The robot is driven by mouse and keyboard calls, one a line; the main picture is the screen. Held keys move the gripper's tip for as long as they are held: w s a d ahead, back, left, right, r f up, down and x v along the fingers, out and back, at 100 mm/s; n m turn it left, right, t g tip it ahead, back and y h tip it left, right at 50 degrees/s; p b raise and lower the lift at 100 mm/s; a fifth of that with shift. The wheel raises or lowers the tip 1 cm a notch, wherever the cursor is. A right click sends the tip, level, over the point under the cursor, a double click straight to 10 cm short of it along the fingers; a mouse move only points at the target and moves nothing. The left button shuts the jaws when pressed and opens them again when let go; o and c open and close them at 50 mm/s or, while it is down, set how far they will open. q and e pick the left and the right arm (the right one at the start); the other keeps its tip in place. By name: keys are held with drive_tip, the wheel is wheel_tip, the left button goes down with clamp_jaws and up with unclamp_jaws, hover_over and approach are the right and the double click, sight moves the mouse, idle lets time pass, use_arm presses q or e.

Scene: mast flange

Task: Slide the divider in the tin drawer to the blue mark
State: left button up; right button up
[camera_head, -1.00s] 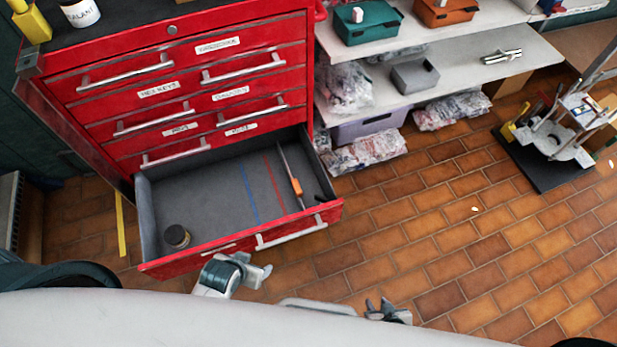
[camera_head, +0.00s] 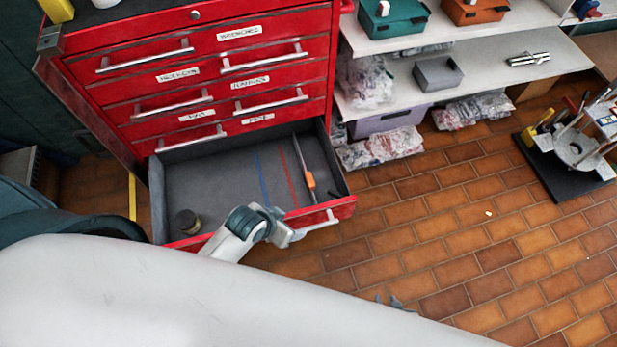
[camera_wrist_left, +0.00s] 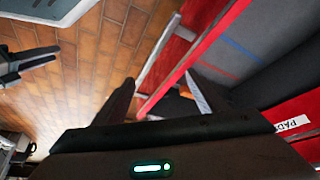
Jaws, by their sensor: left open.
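The open grey-lined drawer (camera_head: 215,185) has a blue mark (camera_head: 261,178) and, right of it, a red mark (camera_head: 289,178) across its floor. The divider (camera_head: 302,156), a thin plate with an orange tab (camera_head: 309,181), stands right of the red mark. My left gripper (camera_head: 291,226) is open and empty above the drawer's front edge, left of and nearer than the tab. In the left wrist view the orange tab (camera_wrist_left: 185,91) shows beyond the fingers, partly hidden. My right gripper (camera_head: 391,302) is mostly hidden behind my white body; its jaw state is unclear.
A dark round tin (camera_head: 187,221) stands in the drawer's front left corner. The drawer's front has a bar handle (camera_head: 322,223). Closed red drawers (camera_head: 205,85) rise behind. Shelves (camera_head: 480,75) with bins stand to the right. The tiled floor (camera_head: 440,210) is mostly clear.

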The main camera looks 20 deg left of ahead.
sight(309, 179)
use_arm(q)
drive_tip(key=w+d+m, duration=0.1)
drive_tip(key=w, duration=0.1)
drive_tip(key=w+r+m+h, duration=0.1)
drive_tip(key=w, duration=0.1)
drive_tip(key=w+d+r, duration=0.1)
drive_tip(key=w, duration=0.1)
drive_tip(key=shift+w+d+r+m, duration=0.25)
drive_tip(key=shift+w+d+m, duration=0.1)
drive_tip(key=shift+w+m, duration=0.05)
drive_tip(key=w+a+r+m+g, duration=0.2)
drive_tip(key=w+a+r+m, duration=0.2)
drive_tip(key=w+a, duration=0.4)
drive_tip(key=shift+w+a+r, duration=0.25)
drive_tip(key=shift+w+r, duration=0.1)
drive_tip(key=shift+w, duration=0.35)
use_arm(e)
drive_tip(key=shift+a+r, duration=0.1)
drive_tip(key=shift+w, duration=0.1)
